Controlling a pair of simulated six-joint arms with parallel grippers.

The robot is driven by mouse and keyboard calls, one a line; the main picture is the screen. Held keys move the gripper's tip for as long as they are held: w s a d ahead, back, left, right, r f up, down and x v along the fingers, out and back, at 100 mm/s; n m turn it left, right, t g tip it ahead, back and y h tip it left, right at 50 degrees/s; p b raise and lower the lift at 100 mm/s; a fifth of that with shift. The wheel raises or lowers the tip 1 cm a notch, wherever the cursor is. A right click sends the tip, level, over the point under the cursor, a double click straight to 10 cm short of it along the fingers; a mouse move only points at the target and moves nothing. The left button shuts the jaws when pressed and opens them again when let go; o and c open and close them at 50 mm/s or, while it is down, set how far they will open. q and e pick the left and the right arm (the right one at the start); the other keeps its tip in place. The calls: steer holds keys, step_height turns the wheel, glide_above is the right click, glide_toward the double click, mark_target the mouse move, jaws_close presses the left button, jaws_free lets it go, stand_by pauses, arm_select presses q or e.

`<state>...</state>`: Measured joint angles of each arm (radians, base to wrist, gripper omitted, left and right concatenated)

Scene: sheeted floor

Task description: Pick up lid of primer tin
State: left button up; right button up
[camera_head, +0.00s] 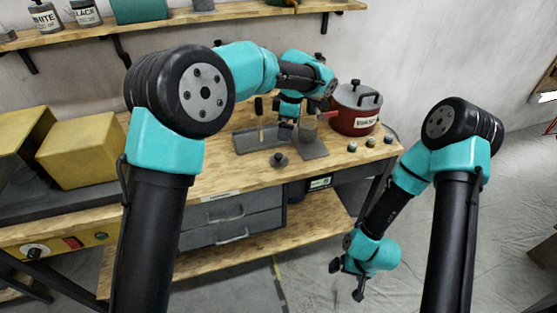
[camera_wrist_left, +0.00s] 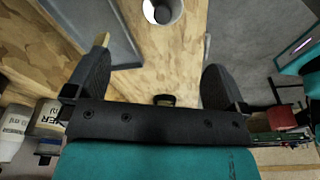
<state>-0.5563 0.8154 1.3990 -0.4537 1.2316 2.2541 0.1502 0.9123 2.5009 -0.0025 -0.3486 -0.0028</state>
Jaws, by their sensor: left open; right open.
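A small dark round lid with a knob (camera_head: 279,160) lies on the wooden bench near its front edge. I cannot tell whether it is the primer tin's lid. My left gripper (camera_head: 286,130) hangs above the bench behind it, mostly hidden by its own arm. In the left wrist view its fingers (camera_wrist_left: 155,82) are open with nothing between them. A small dark ringed object (camera_wrist_left: 163,100) shows low between them, partly covered by the gripper. A tin labelled "...MER" (camera_wrist_left: 47,112) shows at the lower left there. My right gripper (camera_head: 347,281) is open and empty, low over the floor.
A red lidded pot (camera_head: 343,120) stands at the bench's right rear. Yellow boxes (camera_head: 78,152) stand left. A shelf (camera_head: 220,16) runs behind.

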mark_target(279, 155)
arm_select(q)
steer(key=f, duration=0.5)
steer(key=a+f, duration=0.1)
steer(key=f, duration=0.2)
steer(key=shift+a+f, duration=0.1)
steer(key=shift+s+a+f, duration=0.1)
steer(key=shift+a+f, duration=0.15)
steer(key=shift+f, duration=1.05)
steer(key=shift+a+f, duration=0.2)
steer(key=shift+f, duration=1.1)
steer(key=shift+c, duration=0.2)
steer(key=c, duration=0.9)
